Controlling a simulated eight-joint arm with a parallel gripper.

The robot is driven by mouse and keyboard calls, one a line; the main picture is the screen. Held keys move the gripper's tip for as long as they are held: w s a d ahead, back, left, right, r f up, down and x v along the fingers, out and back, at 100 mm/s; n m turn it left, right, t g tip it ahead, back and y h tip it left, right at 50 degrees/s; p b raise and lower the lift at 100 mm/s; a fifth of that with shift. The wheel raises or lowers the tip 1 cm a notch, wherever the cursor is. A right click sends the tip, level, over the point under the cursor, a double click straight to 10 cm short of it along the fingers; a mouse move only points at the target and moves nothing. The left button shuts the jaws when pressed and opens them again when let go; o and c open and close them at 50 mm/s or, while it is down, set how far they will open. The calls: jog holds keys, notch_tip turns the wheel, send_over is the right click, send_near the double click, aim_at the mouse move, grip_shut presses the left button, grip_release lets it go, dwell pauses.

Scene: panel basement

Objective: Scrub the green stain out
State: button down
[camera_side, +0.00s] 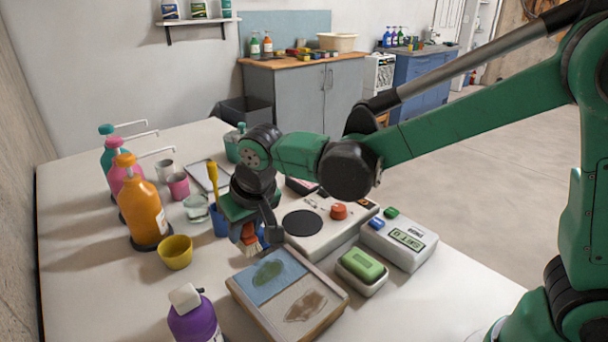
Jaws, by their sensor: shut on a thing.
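A framed panel (240,304) lies on the table with two halves. Its blue half bears a green stain (268,272), and its beige half bears a brown stain (306,306). My gripper (252,222) points down just behind the panel's blue half, shut on a brush (249,240) with a reddish block and pale bristles. The bristles hang near the panel's back edge; I cannot tell whether they touch anything. The arm hides part of the gripper. A green sponge or soap bar (362,264) sits in a white dish right of the panel.
Orange (142,208) and pink pump bottles stand at left, with a yellow cup (175,252) nearby. A purple bottle (193,318) stands left of the panel. A white device with a red knob (338,212) and a scale-like box (400,240) stand behind. The front right table is clear.

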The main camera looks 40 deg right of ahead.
aim_at(257, 242)
jog(key=shift+f, duration=1.6)
jog(key=shift+s+f, duration=0.55)
jog(key=shift+s, duration=2.25)
jog(key=shift+s+d, duration=0.15)
jog(key=shift+s, duration=0.1)
jog(key=shift+d, duration=0.4)
jog(key=shift+w+d, duration=0.15)
jog(key=shift+w, duration=2.8)
jog(key=shift+w+d, duration=0.15)
jog(key=shift+d, duration=0.5)
jog(key=shift+s, duration=3)
notch_tip(257, 242, up, 8)
